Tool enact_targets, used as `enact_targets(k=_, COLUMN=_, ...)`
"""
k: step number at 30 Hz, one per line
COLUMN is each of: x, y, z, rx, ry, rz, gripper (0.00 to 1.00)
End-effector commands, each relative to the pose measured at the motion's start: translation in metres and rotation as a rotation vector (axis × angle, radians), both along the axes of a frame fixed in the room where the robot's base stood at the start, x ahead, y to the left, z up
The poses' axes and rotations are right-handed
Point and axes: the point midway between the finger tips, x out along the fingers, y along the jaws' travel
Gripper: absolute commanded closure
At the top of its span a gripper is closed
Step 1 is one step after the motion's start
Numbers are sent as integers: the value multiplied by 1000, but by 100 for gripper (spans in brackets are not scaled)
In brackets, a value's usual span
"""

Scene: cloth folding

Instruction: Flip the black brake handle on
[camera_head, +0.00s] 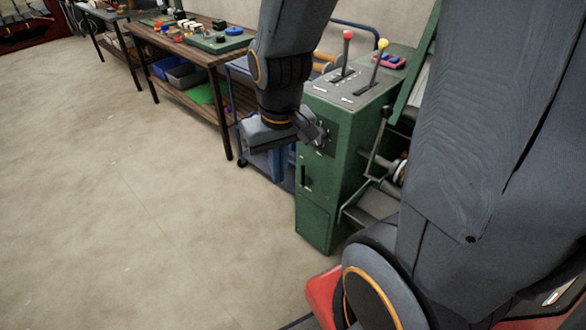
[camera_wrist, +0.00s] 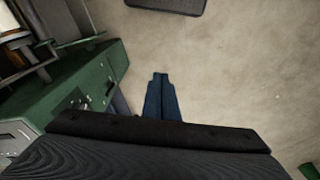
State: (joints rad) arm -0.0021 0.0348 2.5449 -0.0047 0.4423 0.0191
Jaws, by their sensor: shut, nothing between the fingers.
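The green machine cabinet (camera_head: 345,130) stands right of centre in the head view. A short black handle (camera_head: 304,176) is upright on its near face; it also shows small in the wrist view (camera_wrist: 109,88). A lever with a black knob (camera_head: 387,112) rises from the cabinet's right side. I cannot tell for sure which is the brake handle. My gripper (camera_head: 277,178) points down beside the cabinet's left side, apart from the short handle. In the wrist view its blue fingers (camera_wrist: 160,78) are together, empty, above the floor.
Red-knobbed (camera_head: 347,36) and yellow-knobbed (camera_head: 382,44) levers stand on the cabinet top. A blue cart (camera_head: 243,128) is behind my gripper. A wooden workbench (camera_head: 205,58) stands at the back left. The floor (camera_head: 150,220) on the left is clear.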

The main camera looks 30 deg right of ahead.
Motion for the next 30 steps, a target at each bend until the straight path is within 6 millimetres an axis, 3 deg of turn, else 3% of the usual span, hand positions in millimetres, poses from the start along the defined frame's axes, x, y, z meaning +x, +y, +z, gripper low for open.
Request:
enact_targets(k=5, x=47, y=-10, z=-33, rx=-23, ry=47, rz=-96, gripper=100)
enact_targets(k=11, x=132, y=-28, z=-89, rx=-109, ry=116, rz=-298, gripper=100)
enact_targets(k=21, x=268, y=-73, z=-189, rx=-350, ry=122, rz=-710, gripper=100)
enact_targets(k=27, x=331, y=-99, z=-238, rx=-495, ry=49, rz=-943, gripper=100)
enact_targets(k=30, x=351, y=-107, z=-253, rx=-544, ry=9, rz=-1029, gripper=100)
